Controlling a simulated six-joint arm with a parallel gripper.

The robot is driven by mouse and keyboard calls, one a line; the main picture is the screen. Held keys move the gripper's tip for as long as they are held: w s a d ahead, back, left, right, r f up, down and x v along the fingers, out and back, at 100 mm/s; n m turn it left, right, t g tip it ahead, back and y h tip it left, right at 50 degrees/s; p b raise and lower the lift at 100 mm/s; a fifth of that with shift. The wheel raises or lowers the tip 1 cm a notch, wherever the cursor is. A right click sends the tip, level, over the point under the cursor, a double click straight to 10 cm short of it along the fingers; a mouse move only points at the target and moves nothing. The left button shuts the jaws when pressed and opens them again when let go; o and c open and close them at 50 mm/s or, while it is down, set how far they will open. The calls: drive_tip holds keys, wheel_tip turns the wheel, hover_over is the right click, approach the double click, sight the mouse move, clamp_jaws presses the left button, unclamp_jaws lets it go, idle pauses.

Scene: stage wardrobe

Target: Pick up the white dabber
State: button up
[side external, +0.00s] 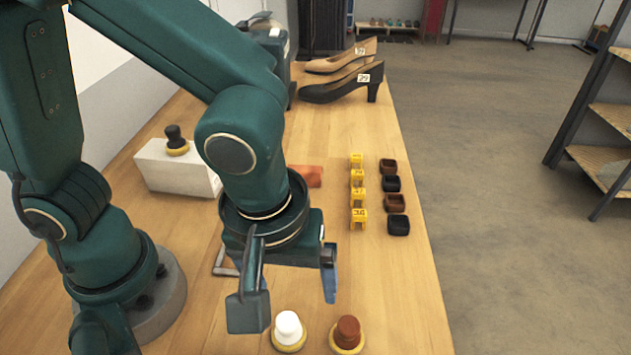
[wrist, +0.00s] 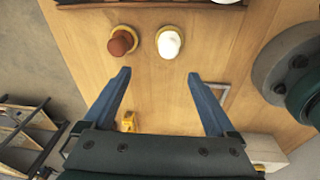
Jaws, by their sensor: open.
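The white dabber (side external: 288,327) stands upright on the table at the front, with a yellow ring at its base. It also shows in the wrist view (wrist: 169,42), beyond my fingertips and nearer the right finger. My gripper (side external: 291,298) is open and empty, pointing down above the table just behind the white dabber. In the wrist view my gripper (wrist: 159,74) has its two blue fingers wide apart with bare wood between them. No finger touches the dabber.
A brown dabber (side external: 348,334) stands close to the right of the white one. A black dabber (side external: 175,140) sits on a white box (side external: 176,168). Yellow numbered tags (side external: 358,198) and small dark blocks (side external: 392,184) line the right side. Two shoes (side external: 342,82) stand at the back.

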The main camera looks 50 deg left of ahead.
sight(286, 322)
drive_tip(key=shift+s+d+f+m, duration=0.3)
drive_tip(key=shift+s+f, duration=0.15)
drive_tip(key=shift+s, duration=0.1)
drive_tip(key=shift+s+d+f+m, duration=0.2)
drive_tip(key=shift+s+f+m, duration=0.1)
drive_tip(key=shift+s+f, duration=0.3)
drive_tip(key=shift+f, duration=0.15)
drive_tip(key=shift+w+a+f, duration=0.1)
drive_tip(key=shift+w+f, duration=0.05)
drive_tip(key=shift+f, duration=0.95)
drive_tip(key=shift+w+a+f, duration=0.1)
drive_tip(key=shift+f, duration=1)
drive_tip(key=c, duration=1.4)
drive_tip(key=shift+r, duration=0.1)
